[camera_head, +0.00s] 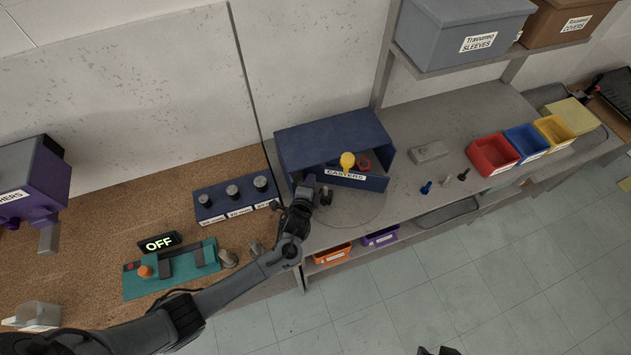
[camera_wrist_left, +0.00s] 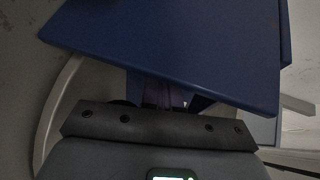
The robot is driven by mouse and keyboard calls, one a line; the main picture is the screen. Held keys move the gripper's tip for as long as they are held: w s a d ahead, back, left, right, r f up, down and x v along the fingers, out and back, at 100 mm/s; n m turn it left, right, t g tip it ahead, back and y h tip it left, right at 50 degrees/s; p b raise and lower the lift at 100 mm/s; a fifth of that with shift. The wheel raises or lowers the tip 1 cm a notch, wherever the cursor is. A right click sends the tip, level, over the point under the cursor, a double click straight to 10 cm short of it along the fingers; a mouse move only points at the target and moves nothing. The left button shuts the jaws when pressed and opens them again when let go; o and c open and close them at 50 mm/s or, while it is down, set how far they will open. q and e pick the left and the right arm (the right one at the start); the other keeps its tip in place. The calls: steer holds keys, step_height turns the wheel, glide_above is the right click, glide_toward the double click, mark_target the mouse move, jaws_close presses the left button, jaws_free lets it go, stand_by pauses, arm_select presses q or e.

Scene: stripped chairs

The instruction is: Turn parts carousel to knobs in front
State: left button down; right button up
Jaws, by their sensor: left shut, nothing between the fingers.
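The parts carousel (camera_head: 335,135) is a dark blue open-fronted housing on the grey bench in the head view. A white label reading CASTERS (camera_head: 345,175) faces the front, with a yellow part (camera_head: 347,160) and a red part (camera_head: 364,164) behind it. No label reading knobs is legible on it. My left gripper (camera_head: 322,195) is shut and empty at the carousel's front left corner; I cannot tell whether it touches. In the left wrist view a large blue panel (camera_wrist_left: 180,50) hides most of the fingers. A dark tip at the bottom edge may be my right gripper (camera_head: 437,350).
Left of the carousel stand a blue block with several black knobs (camera_head: 232,191) and a teal fixture (camera_head: 170,270) beside an OFF display (camera_head: 159,243). Red (camera_head: 492,155), blue and yellow bins stand at right. Orange (camera_head: 331,255) and purple (camera_head: 380,236) bins sit below the bench top.

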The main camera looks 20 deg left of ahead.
arm_select(q)
steer(key=shift+s, duration=0.5)
steer(key=v, duration=0.5)
steer(key=shift+s+d+r, duration=0.15)
steer(key=shift+s+d, duration=0.05)
steer(key=shift+s, duration=0.05)
steer(key=d+b+v, duration=0.2)
steer(key=b+v, duration=0.1)
steer(key=v, duration=0.4)
steer(key=x, duration=0.4)
steer(key=r+x, duration=0.1)
steer(key=x, duration=0.3)
steer(key=b+x, duration=0.1)
steer(key=x, duration=0.3)
steer(key=shift+w+a+r, duration=0.15)
steer(key=shift+w+a, duration=0.1)
steer(key=shift+a, duration=0.2)
steer(key=shift+w+a, duration=0.15)
steer(key=shift+w, duration=0.45)
